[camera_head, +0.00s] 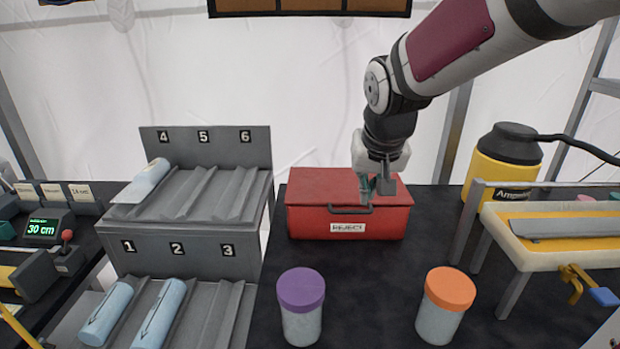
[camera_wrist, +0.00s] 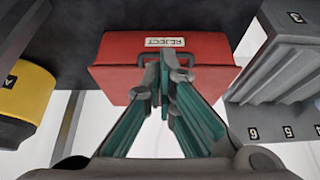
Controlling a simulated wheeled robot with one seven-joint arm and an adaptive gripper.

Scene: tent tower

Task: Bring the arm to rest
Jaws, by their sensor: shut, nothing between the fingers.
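My gripper (camera_head: 365,190) is shut and empty. In the head view it hangs at the front of the red box labelled REJECT (camera_head: 305,222), by the box's dark handle (camera_head: 350,211). In the wrist view my shut green-padded fingers (camera_wrist: 163,62) lie over the red box (camera_wrist: 112,82), and the handle shows behind their tips. I cannot tell whether the fingers touch the handle. The box lid looks closed.
A grey numbered rack (camera_head: 205,248) stands left, with pale blue cylinders in slots 1, 2 and 4. A purple-lidded jar (camera_head: 301,305) and an orange-lidded jar (camera_head: 443,305) stand in front. A yellow container (camera_head: 500,165) and a raised tray (camera_head: 550,262) are right.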

